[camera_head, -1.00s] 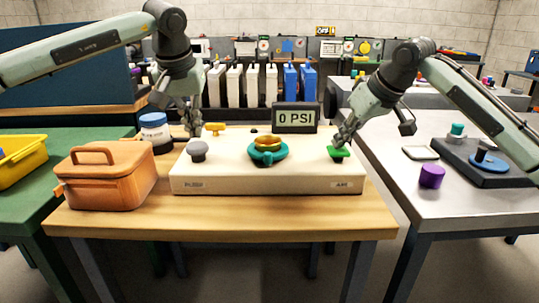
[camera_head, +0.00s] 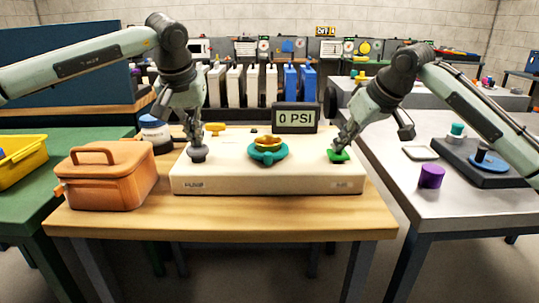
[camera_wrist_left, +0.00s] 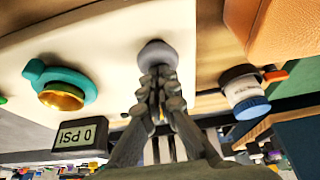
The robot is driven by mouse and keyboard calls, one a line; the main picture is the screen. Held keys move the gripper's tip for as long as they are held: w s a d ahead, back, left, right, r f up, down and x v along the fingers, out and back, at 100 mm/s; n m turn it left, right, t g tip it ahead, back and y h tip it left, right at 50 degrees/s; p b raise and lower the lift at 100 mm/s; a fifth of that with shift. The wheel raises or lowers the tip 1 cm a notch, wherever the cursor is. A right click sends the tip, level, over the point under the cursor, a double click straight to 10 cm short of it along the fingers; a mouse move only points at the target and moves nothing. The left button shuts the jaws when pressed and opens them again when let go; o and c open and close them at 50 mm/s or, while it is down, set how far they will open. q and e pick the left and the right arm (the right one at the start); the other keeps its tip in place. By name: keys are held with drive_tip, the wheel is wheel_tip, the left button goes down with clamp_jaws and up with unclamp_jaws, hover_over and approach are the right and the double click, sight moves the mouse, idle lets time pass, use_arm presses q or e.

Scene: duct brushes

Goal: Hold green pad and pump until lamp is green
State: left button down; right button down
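A cream box on the wooden table (camera_head: 270,219) carries the controls. Its front (camera_head: 265,184) has a label reading "PUMP" on the left. The green pad (camera_head: 338,157) is at its right end; my right gripper (camera_head: 341,146) points down onto it, fingertips together. The grey pump knob (camera_head: 198,155) is at its left end. My left gripper (camera_head: 196,146) is right above the knob, fingers together; the knob (camera_wrist_left: 156,52) also shows just past the fingertips in the left wrist view. Whether they touch is unclear. The display (camera_head: 295,117) reads 0 PSI. I see no lit green lamp.
A teal ring with a brass centre (camera_head: 267,151) sits mid-box, and a yellow handle (camera_head: 215,128) behind. An orange case (camera_head: 107,176) and a blue-lidded jar (camera_head: 154,131) stand to the left. A purple cylinder (camera_head: 431,177) is on the right table.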

use_arm(q)
drive_tip(key=shift+f, duration=0.55)
drive_tip(key=shift+r, duration=1.15)
drive_tip(key=shift+f, duration=0.1)
drive_tip(key=shift+f, duration=1.05)
drive_tip(key=shift+r, duration=1.15)
drive_tip(key=shift+f, duration=0.1)
